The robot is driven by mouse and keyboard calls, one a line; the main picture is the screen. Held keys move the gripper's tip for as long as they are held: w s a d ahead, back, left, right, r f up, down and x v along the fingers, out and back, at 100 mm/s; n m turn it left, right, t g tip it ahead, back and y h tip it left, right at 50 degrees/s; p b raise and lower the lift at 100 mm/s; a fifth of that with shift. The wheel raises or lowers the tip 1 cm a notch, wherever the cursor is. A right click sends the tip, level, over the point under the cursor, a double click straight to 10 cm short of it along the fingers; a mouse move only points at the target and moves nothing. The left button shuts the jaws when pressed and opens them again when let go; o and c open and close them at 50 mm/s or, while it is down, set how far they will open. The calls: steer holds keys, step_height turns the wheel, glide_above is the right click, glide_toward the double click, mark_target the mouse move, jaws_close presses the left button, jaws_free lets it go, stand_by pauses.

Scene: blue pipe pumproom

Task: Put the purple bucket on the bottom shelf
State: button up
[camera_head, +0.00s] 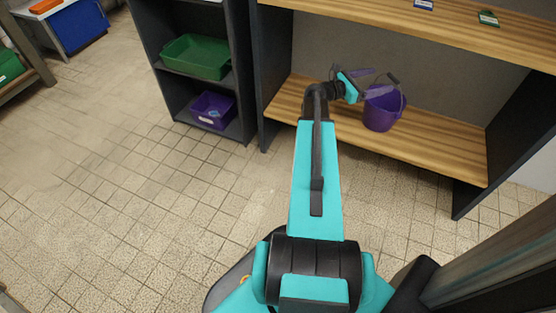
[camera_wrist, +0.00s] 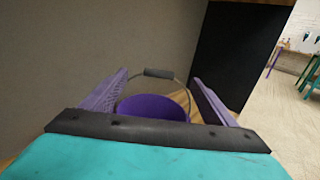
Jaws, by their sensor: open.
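The purple bucket (camera_head: 381,113) stands upright on the wooden bottom shelf (camera_head: 430,148) of the rack, near its front edge. Its handle is raised, with a dark grip at the top. In the wrist view the bucket (camera_wrist: 152,107) lies ahead, between the fingers, and its handle stands above the rim. My gripper (camera_head: 384,84) is at the bucket's upper part, its purple fingers apart on either side of the handle. In the wrist view my gripper (camera_wrist: 158,88) is open, and neither finger visibly grips the handle. The bucket's lower part is hidden there.
The upper wooden shelf (camera_head: 440,28) overhangs the bucket, with small boxes (camera_head: 488,18) on it. A dark side panel (camera_head: 510,135) bounds the right. A dark rack to the left holds a green bin (camera_head: 196,57) and a purple bin (camera_head: 213,109). The tiled floor at left is clear.

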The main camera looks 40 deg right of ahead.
steer(key=w+a+f+m+t+y, duration=0.1)
steer(key=w+a+f+m+y, duration=0.2)
steer(key=a+f, duration=0.75)
steer(key=w+a+f+m+t+y, duration=0.15)
steer(key=w+a+f, duration=0.25)
steer(key=a+f, duration=0.65)
steer(key=w+a+f+m+t+y, duration=0.2)
steer(key=w+a+f+y, duration=0.2)
steer(key=a+f, duration=0.6)
steer(key=s+a+f+m+y, duration=0.2)
steer(key=s+a+f, duration=0.2)
steer(key=a, duration=0.9)
steer(key=s+a+f+m+g+y, duration=0.1)
steer(key=s+a+f+m+y, duration=0.1)
steer(key=a, duration=1.1)
steer(key=s+a+f+m+y, duration=0.2)
steer(key=s+a+f+y, duration=0.2)
steer(key=a, duration=1)
steer(key=shift+s+f+m+g, duration=0.35)
steer(key=shift+s+f, duration=1.05)
steer(key=shift+f, duration=0.2)
steer(key=shift+d, duration=0.1)
step_height(320, 180, up, 29)
steer(key=s+p, duration=0.1)
steer(key=p, duration=2.7)
steer(key=shift+f+g, duration=0.15)
steer(key=shift+g, duration=0.15)
